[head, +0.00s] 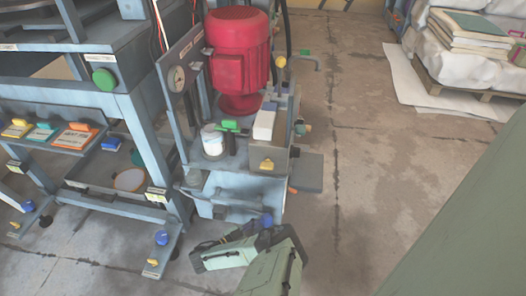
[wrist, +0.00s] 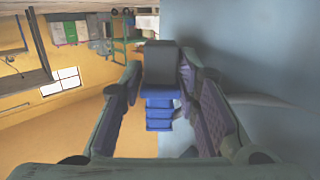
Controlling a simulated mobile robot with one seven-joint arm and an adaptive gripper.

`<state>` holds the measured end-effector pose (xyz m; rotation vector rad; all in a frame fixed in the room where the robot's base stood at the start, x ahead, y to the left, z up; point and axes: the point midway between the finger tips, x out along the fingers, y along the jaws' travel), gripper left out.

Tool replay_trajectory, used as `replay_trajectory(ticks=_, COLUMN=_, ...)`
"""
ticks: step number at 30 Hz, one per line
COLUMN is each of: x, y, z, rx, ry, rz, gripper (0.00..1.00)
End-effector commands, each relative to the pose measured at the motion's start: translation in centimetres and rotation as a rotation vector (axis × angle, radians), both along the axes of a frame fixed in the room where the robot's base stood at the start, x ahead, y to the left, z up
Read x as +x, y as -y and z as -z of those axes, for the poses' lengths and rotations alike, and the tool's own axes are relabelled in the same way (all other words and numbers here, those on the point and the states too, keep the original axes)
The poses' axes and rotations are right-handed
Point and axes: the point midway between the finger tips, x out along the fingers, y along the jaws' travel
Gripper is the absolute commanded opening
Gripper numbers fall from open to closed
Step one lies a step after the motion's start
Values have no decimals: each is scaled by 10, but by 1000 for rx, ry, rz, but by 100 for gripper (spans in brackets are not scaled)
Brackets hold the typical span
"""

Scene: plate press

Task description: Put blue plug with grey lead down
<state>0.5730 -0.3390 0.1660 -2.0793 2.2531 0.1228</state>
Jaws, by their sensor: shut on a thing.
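My gripper (head: 252,236) is low in front of the blue-grey machine base in the head view. The blue plug (head: 267,220) shows at its tip, close to the base's lower front. In the wrist view the plug (wrist: 160,112) is between the two fingers of my gripper (wrist: 160,82), with a ribbed blue body and a dark grey block at its far end. The fingers are shut on it. I cannot clearly make out the grey lead. I cannot tell whether the plug touches the base.
A red motor (head: 238,50) stands on the machine, with a white canister (head: 212,140) below it. A steel bench (head: 150,150) stands at left. A pallet (head: 470,82) with sacks and books is at back right. The concrete floor (head: 350,170) right of the machine is clear.

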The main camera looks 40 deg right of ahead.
Motion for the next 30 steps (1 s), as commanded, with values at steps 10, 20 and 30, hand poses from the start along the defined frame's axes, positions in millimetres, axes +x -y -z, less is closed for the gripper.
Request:
replay_trajectory(ticks=10, x=1, y=1, z=35, rx=-2, ry=-1, rz=-2, gripper=0)
replay_trajectory(ticks=20, x=0, y=2, z=37, rx=1, ry=0, rz=0, gripper=0)
replay_trajectory(ticks=30, x=1, y=1, z=38, rx=1, ry=0, rz=0, gripper=48)
